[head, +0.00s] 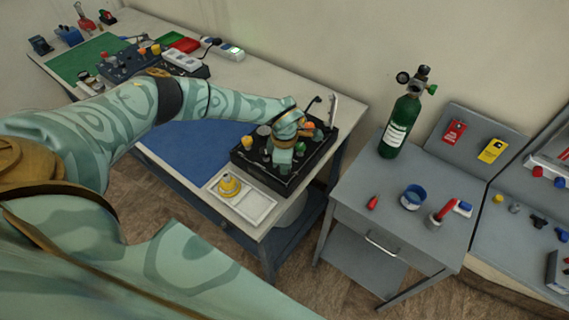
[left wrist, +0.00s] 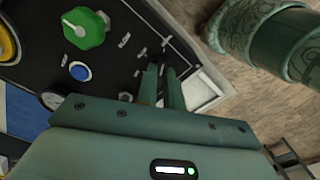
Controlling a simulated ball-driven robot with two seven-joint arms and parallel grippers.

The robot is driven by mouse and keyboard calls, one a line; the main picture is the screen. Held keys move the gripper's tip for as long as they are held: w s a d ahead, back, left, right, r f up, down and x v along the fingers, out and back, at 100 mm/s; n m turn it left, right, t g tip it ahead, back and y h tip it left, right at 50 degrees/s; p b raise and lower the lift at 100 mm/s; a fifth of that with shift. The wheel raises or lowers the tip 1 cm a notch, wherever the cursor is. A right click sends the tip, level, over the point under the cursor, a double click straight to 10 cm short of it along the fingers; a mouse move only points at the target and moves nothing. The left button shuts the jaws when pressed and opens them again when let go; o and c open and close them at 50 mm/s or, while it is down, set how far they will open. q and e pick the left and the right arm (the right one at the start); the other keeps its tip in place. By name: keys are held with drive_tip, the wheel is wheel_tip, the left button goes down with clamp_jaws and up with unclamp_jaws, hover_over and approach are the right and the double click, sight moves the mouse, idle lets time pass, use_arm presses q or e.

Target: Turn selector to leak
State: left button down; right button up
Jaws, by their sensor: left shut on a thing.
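The black trainer panel (head: 262,178) lies on the table's near right end; it also shows in the left wrist view (left wrist: 28,72). My left gripper (head: 283,158) is over the panel's near part, pointing down. In the left wrist view its two fingers (left wrist: 161,88) are close together at the panel face, near the panel's edge, shut on the selector, which the fingers hide. Small pale marks lie on the panel beside the fingers. The selector's setting cannot be read. A green knob (left wrist: 87,29) with a white pointer and a blue button (left wrist: 79,71) are apart from the fingers. My right gripper is not in view.
A white tray (head: 258,208) with a yellow knob-like part (head: 229,185) lies at the panel's near side. A blue mat (head: 190,150) covers the table to the left. A green cylinder (head: 399,125) stands on the grey cart (head: 375,205) to the right. Floor shows between table and cart.

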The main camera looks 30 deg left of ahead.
use_arm(q)
drive_tip(key=shift+w+r, duration=0.1)
drive_tip(key=c, duration=1.5)
unclamp_jaws()
wheel_tip(320, 180, up, 16)
drive_tip(key=shift+r+p, duration=0.15)
drive_tip(key=shift+p, duration=0.45)
